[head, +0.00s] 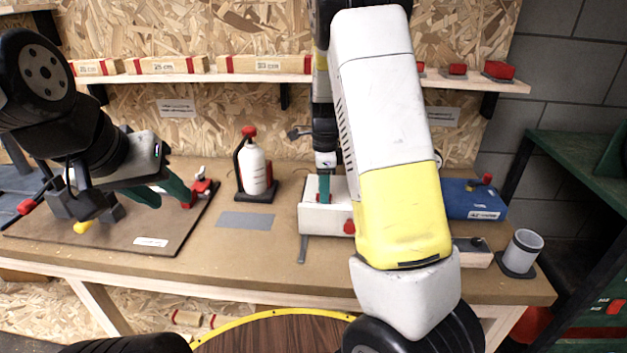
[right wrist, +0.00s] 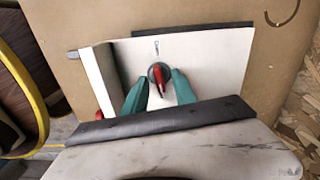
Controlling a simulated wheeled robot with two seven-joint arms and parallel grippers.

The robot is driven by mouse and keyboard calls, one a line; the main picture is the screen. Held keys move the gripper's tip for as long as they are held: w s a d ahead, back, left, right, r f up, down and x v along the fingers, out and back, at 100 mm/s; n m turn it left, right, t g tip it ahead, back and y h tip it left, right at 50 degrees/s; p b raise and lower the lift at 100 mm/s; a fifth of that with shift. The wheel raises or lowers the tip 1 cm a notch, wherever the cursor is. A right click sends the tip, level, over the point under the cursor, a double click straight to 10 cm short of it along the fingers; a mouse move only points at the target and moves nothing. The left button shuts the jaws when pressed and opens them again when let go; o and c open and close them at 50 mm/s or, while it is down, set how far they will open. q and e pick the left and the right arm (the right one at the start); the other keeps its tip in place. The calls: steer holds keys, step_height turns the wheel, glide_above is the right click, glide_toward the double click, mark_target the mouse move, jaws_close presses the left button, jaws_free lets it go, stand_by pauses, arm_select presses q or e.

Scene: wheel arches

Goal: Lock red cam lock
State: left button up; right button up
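A white box (head: 315,217) stands on the workbench, partly hidden by my right arm in the head view. The right wrist view shows its white face (right wrist: 210,55) with a round dark cam lock that has a red handle (right wrist: 158,77). The handle points roughly up and down in that view, toward a small printed mark. My right gripper (right wrist: 158,84) has its green fingers open on both sides of the cam lock. I cannot tell whether they touch it. My left gripper (head: 162,190) is open and empty above the board at the left.
A red knob (head: 349,227) sits on the box's front. A dark board (head: 130,235) with fixtures lies at left. A white bottle with a red top (head: 254,168) stands behind, a blue box (head: 470,200) and grey cup (head: 523,250) at right.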

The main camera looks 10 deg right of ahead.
steer(key=shift+r, duration=3.9)
steer(key=s+r+n+t, duration=0.2)
steer(key=s+r+n, duration=0.2)
steer(key=s+n, duration=0.2)
steer(key=s+a+r+n+t+y, duration=0.1)
steer(key=s+r+n+t, duration=0.1)
steer(key=s+r+n, duration=0.2)
steer(key=s+a+r+n+t+y, duration=0.1)
steer(key=s+r+n, duration=0.3)
steer(key=s+n, duration=0.6)
steer(key=s+t, duration=0.1)
steer(key=s, duration=0.3)
steer(key=shift+s+a, duration=0.15)
steer(key=shift+s, duration=0.05)
